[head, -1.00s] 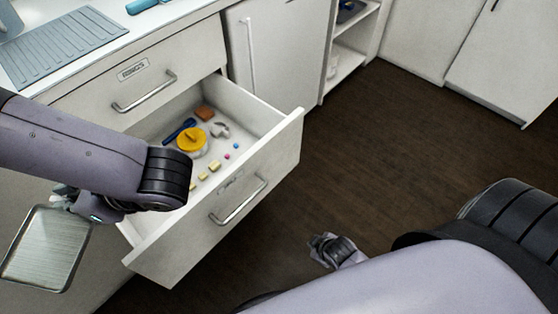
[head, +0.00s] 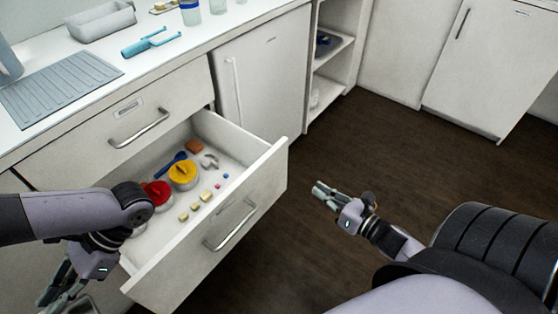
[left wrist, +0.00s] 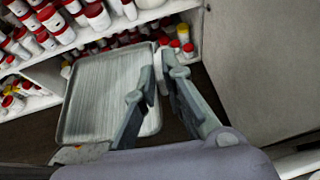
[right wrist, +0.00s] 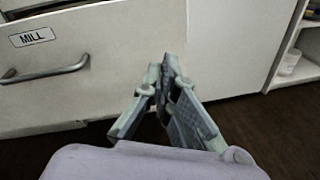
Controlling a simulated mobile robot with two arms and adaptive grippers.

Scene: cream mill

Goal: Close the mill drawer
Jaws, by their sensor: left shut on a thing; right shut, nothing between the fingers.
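The mill drawer (head: 262,178) stands pulled open in the head view, with its handle (head: 235,228) on its front. In the right wrist view a front labelled MILL (right wrist: 110,80) has a metal handle (right wrist: 45,72) at left. My right gripper (head: 322,190) is shut and empty, apart from the drawer and to the right of its front; its fingertips also show in the right wrist view (right wrist: 167,62). My left gripper (left wrist: 162,62) is shut on a metal tray (left wrist: 110,95) at its rim. It also shows at the head view's lower left (head: 62,292).
The drawer holds a yellow-lidded pot (head: 184,174), a red-lidded pot (head: 157,192), a blue tool (head: 171,164) and several small blocks. A closed drawer (head: 100,140) sits above it. The dark floor (head: 370,140) right of the drawer is clear. Shelves of bottles (left wrist: 45,40) show in the left wrist view.

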